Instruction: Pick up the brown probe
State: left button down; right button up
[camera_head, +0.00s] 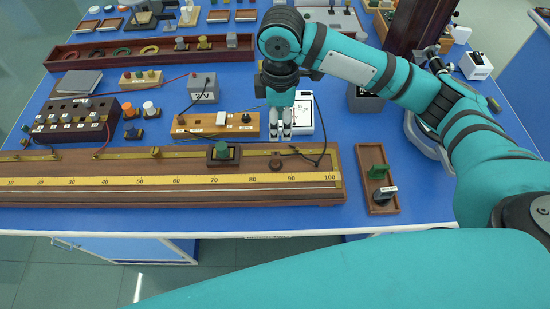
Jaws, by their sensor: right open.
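A small brown knob-like piece (276,163), which looks like the brown probe, stands on the long wooden ruler board (120,195), near the 80–90 part of its scale. My right gripper (280,136) points down just behind and above this piece, apart from it in the picture. Its fingers are open, and I see nothing between them. The exact height of the fingers over the bench is hard to tell. My left gripper is not in view.
A green-topped block (222,151) sits on the board left of the brown piece. A dark wire (318,150) curls to the right. A wooden tray (377,193) with green and dark pieces lies right of the board. A wooden terminal block (215,125) stands behind.

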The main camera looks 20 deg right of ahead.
send_over(276, 155)
jog(key=f, duration=0.4)
jog(key=d+f, duration=0.1)
jog(key=f, duration=0.1)
jog(key=shift+w+f+p, duration=0.2)
jog(key=shift+f+p, duration=0.15)
jog(key=shift+a+f, duration=0.1)
jog(key=shift+f, duration=0.45)
jog(key=shift+a+f, duration=0.1)
jog(key=shift+f, duration=0.2)
jog(key=f, duration=0.1)
jog(key=f+p, duration=0.1)
jog(key=f, duration=0.1)
jog(key=shift+s+a+f, duration=0.25)
jog(key=shift+a+f, duration=0.05)
jog(key=shift+a, duration=0.05)
jog(key=shift+f, duration=0.45)
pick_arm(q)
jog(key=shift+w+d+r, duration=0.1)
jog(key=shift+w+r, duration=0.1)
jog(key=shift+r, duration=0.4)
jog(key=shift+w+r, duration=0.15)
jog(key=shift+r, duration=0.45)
pick_arm(e)
grip_shut()
